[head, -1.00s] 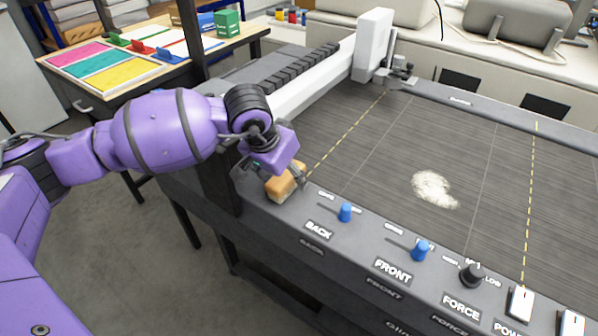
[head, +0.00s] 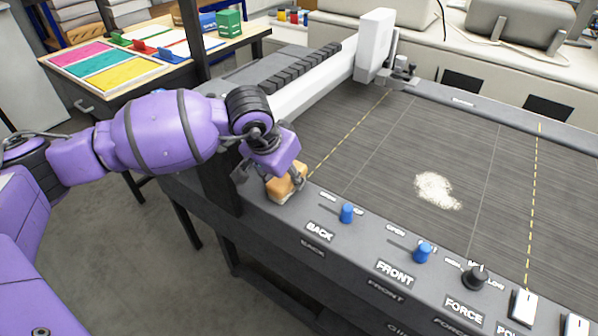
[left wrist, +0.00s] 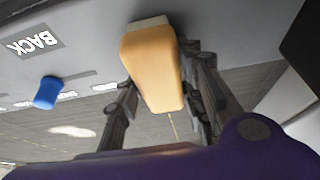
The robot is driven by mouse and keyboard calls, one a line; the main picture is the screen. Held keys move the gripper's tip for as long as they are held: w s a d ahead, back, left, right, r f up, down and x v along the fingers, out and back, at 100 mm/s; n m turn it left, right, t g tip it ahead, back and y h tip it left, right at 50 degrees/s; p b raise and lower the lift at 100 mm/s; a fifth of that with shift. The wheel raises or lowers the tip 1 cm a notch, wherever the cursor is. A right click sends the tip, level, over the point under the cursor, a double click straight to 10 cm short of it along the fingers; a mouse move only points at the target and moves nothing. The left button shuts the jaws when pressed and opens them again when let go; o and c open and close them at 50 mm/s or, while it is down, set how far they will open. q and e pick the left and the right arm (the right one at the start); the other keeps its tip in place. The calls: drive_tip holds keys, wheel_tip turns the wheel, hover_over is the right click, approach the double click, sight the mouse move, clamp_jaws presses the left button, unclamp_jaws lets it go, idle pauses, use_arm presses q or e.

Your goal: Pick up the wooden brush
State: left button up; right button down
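The wooden brush (head: 284,187) has an orange-tan wooden body and a pale underside. It rests on the grey front ledge of the machine, left of the BACK label. My left gripper (head: 262,180) is down at the brush in the head view. In the left wrist view, the brush (left wrist: 152,68) lies between the two fingers of the left gripper (left wrist: 160,80), one on each side. The fingers are spread apart; the brush partly hides their tips, and contact is not clear. My right gripper is not in view.
Blue knobs (head: 347,213) and (head: 422,252), a black knob (head: 474,278) and white switches (head: 524,306) stand along the ledge to the right. A white powder patch (head: 437,190) lies on the dark machine bed (head: 400,150). A dark post (head: 215,165) stands left of the brush.

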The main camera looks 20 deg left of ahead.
sight(288, 176)
use_arm(q)
drive_tip(key=c, duration=0.4)
drive_tip(key=shift+c, duration=0.2)
drive_tip(key=shift+r, duration=0.25)
drive_tip(key=shift+w+r, duration=0.1)
drive_tip(key=shift+r, duration=0.2)
drive_tip(key=r, duration=0.3)
drive_tip(key=shift+s+d+b, duration=0.15)
drive_tip(key=shift+s+b, duration=0.15)
drive_tip(key=shift+b, duration=0.05)
drive_tip(key=s+d+r+b, duration=0.1)
drive_tip(key=s+d+r, duration=0.4)
drive_tip(key=s+r, duration=0.4)
drive_tip(key=s, duration=0.3)
drive_tip(key=shift+s+r, duration=0.2)
drive_tip(key=shift+s, duration=0.05)
